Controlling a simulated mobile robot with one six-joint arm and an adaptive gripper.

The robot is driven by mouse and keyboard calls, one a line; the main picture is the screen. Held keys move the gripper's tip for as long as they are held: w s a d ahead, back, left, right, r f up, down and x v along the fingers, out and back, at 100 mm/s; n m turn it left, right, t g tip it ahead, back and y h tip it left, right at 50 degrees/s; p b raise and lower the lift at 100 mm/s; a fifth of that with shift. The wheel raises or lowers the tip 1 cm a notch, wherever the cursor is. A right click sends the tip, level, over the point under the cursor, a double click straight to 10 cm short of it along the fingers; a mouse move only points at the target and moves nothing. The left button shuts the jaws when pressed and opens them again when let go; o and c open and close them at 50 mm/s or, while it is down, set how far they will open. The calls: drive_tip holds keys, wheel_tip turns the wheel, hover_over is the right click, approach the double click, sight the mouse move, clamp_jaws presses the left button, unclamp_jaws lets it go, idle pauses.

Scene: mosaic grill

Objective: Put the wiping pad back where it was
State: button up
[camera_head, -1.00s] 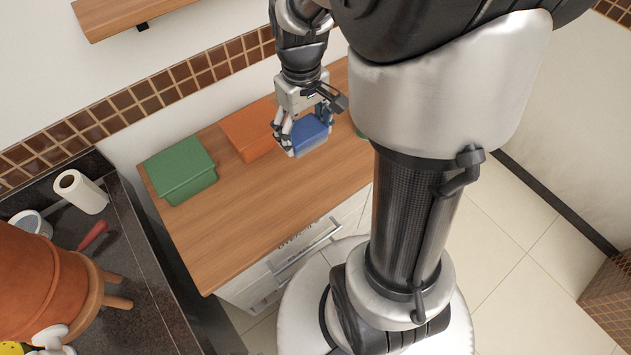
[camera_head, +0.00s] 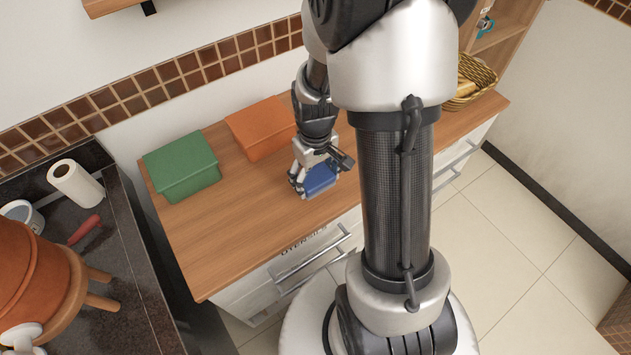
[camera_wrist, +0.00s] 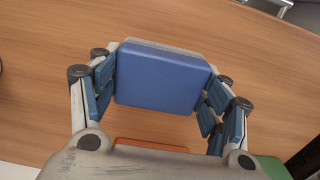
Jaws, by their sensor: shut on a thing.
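The wiping pad (camera_head: 320,180) is a small blue block with a grey layer on one face. My gripper (camera_head: 312,182) is shut on it, over the front part of the wooden counter (camera_head: 236,236). In the wrist view the pad (camera_wrist: 161,78) sits between the two fingers, its blue face towards the camera and a grey edge showing at the far side. The fingers press on its left and right sides. I cannot tell whether the pad touches the counter or is just above it.
A green box (camera_head: 182,167) and an orange box (camera_head: 262,128) stand along the wall side of the counter. A wicker basket (camera_head: 472,82) is at the right end. A dark worktop with a paper towel roll (camera_head: 76,183) and an orange pot (camera_head: 30,285) is at left. The counter's front is clear.

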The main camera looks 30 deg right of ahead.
drive_tip(key=shift+f, duration=0.9)
drive_tip(key=shift+r, duration=0.1)
drive_tip(key=o, duration=1.2)
